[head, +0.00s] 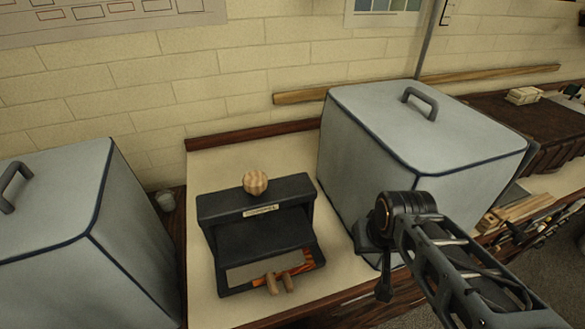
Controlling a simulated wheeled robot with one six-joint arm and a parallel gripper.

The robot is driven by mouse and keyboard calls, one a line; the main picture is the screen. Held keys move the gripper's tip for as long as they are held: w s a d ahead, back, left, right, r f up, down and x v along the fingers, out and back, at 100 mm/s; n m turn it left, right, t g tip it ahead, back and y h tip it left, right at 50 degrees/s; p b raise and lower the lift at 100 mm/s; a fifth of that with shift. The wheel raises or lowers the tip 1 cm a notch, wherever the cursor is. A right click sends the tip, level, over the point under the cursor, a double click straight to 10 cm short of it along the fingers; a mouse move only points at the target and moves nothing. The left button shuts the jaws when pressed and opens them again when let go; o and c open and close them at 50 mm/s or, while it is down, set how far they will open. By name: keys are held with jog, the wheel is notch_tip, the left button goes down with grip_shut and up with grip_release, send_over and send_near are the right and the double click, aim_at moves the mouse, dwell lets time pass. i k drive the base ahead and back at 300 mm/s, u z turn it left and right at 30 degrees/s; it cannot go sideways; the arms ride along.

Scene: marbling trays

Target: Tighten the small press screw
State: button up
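The small press (258,225) is a dark frame with a pale label on its upper front, standing on the cream bench top. A round wooden knob (256,182) sits on top of it; it looks like the screw's handle, but no thread shows. A two-pronged wooden piece (279,284) is at the press's front edge, beside an orange patterned strip (290,272). My gripper (384,288) hangs pointing down to the right of the press, apart from it. Its fingers are too small and dark to tell open from shut, and I see nothing held.
A large grey box with a handle (425,125) stands behind my arm on the right. Another grey box (65,235) fills the left. Bare bench (197,290) shows around the press. A brick wall closes the back.

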aim_at(255, 182)
jog(key=z, duration=0.15)
jog(key=k, duration=0.6)
jog(key=u, duration=1.15)
jog(key=i, duration=0.5)
